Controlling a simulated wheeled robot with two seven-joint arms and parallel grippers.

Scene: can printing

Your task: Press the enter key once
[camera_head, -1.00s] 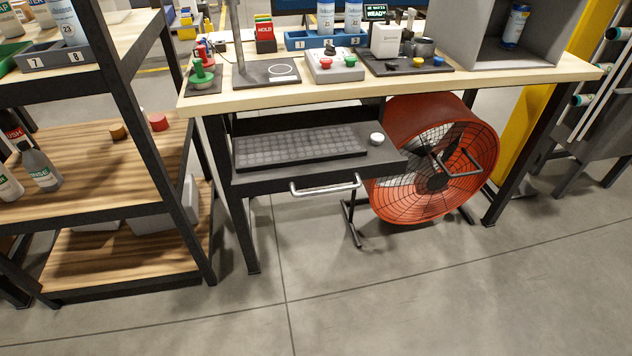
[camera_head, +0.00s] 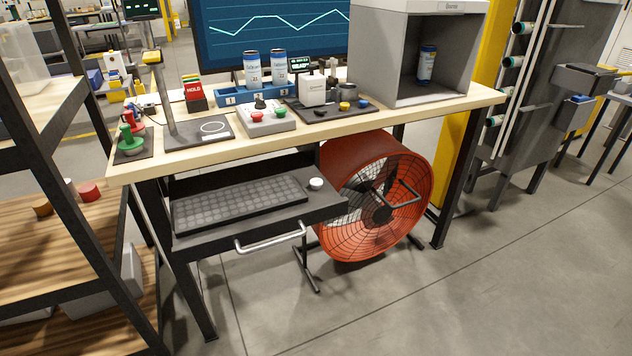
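A dark grey keyboard (camera_head: 240,203) lies on a black pull-out tray (camera_head: 326,209) under the workbench in the head view. Its keys are too small to tell the enter key apart. A round white knob or button (camera_head: 316,184) sits on the tray just right of the keyboard. The tray has a silver bar handle (camera_head: 271,237) on its front and stands out from under the bench top. Neither of my grippers is in view.
The workbench (camera_head: 440,104) carries a button box (camera_head: 266,122), a blue can rack (camera_head: 229,99), a grey booth (camera_head: 386,52) and a monitor (camera_head: 272,30). A red fan (camera_head: 366,200) stands under it. Shelves (camera_head: 45,245) stand left. The floor in front is clear.

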